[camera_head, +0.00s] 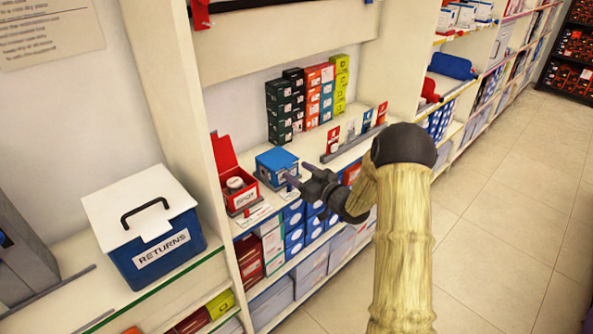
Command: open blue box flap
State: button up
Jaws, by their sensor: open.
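A small blue box (273,160) stands on the white shelf, and its blue top flap looks closed. A pale label shows on its front. My gripper (298,173) is open at the box's right front, with its dark fingers pointing left toward it. One fingertip overlaps the front of the box in the picture; I cannot tell whether it touches. My arm reaches in from the lower right. The gripper hides part of the shelf edge and the goods below.
A red box (238,188) with its flap raised stands just left of the blue box. A larger blue returns box (163,262) with a white lid is at the left. Stacked small boxes (312,97) stand behind. The aisle floor (510,220) is clear at the right.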

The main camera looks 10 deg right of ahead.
jog(key=shift+x, duration=0.95)
grip_shut()
jog(key=shift+d, duration=0.1)
